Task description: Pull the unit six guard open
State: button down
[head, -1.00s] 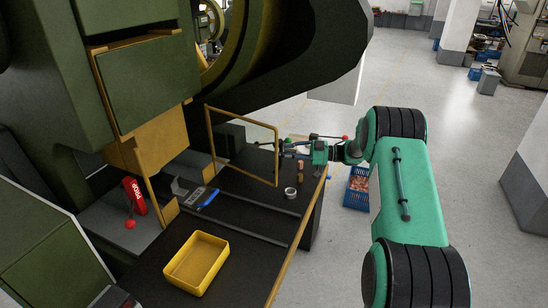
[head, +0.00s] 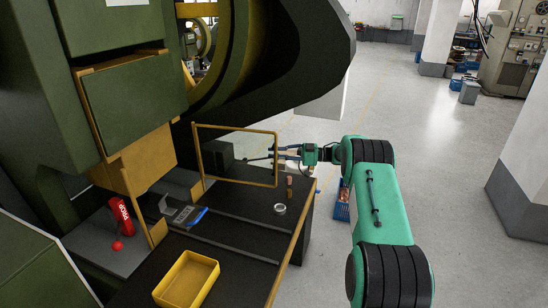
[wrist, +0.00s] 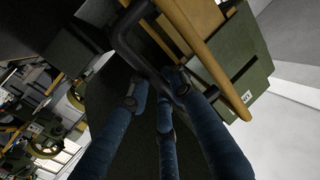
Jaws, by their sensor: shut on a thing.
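The guard (head: 236,128) is a thin yellow rectangular frame standing upright over the dark bench beside the green press. Its left edge is near the press, and its right edge is out over the bench. My gripper (head: 275,154) is at the right edge of the guard. In the wrist view, the blue fingers of my gripper (wrist: 158,92) close around a black bar handle (wrist: 128,42), beside a yellow bar (wrist: 212,62) of the frame. The fingers partly hide the handle. A unit number is not legible.
A blue crate (head: 341,212) is on the floor beside my arm. Open floor lies to the right.

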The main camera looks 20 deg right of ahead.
jog(key=shift+d, duration=0.15)
jog(key=c, duration=1.6)
grip_release()
jog(key=shift+r, duration=0.1)
jog(key=shift+d, duration=0.1)
jog(key=v, duration=1.1)
jog(key=shift+s+d, duration=0.25)
